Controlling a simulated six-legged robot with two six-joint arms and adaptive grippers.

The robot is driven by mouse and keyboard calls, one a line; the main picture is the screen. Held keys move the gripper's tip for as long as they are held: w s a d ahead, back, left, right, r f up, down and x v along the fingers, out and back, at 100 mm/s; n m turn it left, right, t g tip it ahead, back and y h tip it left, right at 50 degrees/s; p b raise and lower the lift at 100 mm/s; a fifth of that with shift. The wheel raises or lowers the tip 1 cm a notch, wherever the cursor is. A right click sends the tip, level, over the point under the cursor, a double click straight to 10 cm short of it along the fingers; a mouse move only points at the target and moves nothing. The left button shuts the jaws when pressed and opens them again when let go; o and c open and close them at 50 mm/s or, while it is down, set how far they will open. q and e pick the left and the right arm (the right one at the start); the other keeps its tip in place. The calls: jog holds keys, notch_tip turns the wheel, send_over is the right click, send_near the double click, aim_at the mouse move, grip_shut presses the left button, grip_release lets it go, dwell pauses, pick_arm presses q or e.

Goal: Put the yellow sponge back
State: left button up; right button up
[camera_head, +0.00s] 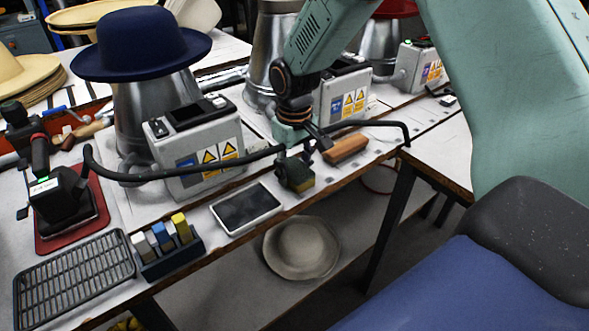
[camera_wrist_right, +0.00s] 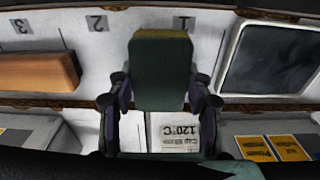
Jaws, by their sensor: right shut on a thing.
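The yellow sponge (camera_head: 301,188) is a block with a dark green side and a yellow side. My right gripper (camera_head: 295,167) is shut on it near the front edge of the bench, between the flat grey-screened tablet and the brown block. In the right wrist view the sponge (camera_wrist_right: 160,80) sits between the two fingers (camera_wrist_right: 160,103), with its dark green face showing and a thin yellow strip at its top. The label "1" (camera_wrist_right: 184,23) shows on the bench just past it. I cannot tell whether the sponge touches the bench. My left gripper is not in view.
The brown block (camera_head: 346,149) lies right of the sponge, by labels "2" and "3". The tablet (camera_head: 246,207) lies left. A holder (camera_head: 172,263) has coloured blocks. A black hose (camera_head: 225,163) arches behind the gripper. A hat (camera_head: 301,247) lies on the lower shelf.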

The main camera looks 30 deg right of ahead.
aim_at(296, 168)
jog(key=shift+s+d+f, duration=0.1)
jog(key=shift+s+d, duration=0.05)
jog(key=shift+s, duration=0.1)
jog(key=o, duration=1)
jog(key=shift+w, duration=0.2)
jog(key=shift+s, duration=0.1)
notch_tip(296, 168, up, 12)
jog(key=p, duration=0.3)
jog(key=shift+r, duration=0.2)
